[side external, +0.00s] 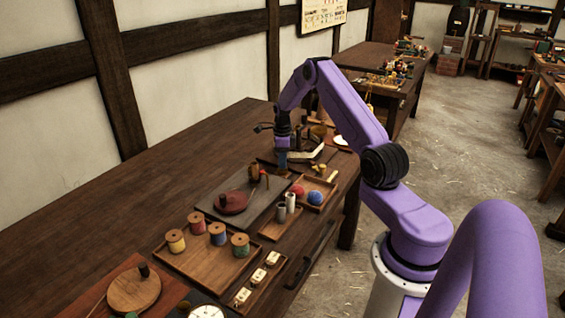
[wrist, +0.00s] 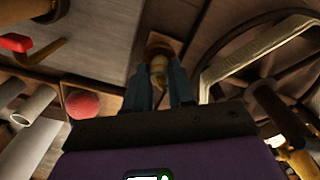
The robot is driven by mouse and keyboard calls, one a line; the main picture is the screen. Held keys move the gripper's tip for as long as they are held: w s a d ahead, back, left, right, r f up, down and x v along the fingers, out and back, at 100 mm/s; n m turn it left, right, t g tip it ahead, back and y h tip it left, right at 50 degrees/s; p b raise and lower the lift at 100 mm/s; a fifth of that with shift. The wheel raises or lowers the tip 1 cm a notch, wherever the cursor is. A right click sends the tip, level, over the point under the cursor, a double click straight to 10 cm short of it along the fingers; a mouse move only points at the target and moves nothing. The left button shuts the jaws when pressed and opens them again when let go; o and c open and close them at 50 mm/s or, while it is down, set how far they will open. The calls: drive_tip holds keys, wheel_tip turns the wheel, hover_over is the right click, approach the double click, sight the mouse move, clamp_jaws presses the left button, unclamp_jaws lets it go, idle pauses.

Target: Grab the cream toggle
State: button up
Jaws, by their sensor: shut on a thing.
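My gripper (side external: 283,168) points down over the far part of the near table. In the wrist view its two dark blue-grey fingers (wrist: 160,92) are closed on a small cream-tan piece, which looks like the cream toggle (wrist: 158,71). The fingers cover its sides, and a brown wooden surface shows just beyond it. In the side view the toggle is too small and hidden to make out. I cannot tell whether it touches the surface below.
A small tray (side external: 324,207) with a red ball (side external: 297,191) and a blue ball (side external: 315,198) lies close by. A grey board (side external: 258,211) and a spool tray (side external: 205,262) lie nearer the camera. A curved pale bar (wrist: 250,47) is right of my fingers. The table's left side is clear.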

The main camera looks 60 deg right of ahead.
drive_tip(key=shift+r, duration=3.5)
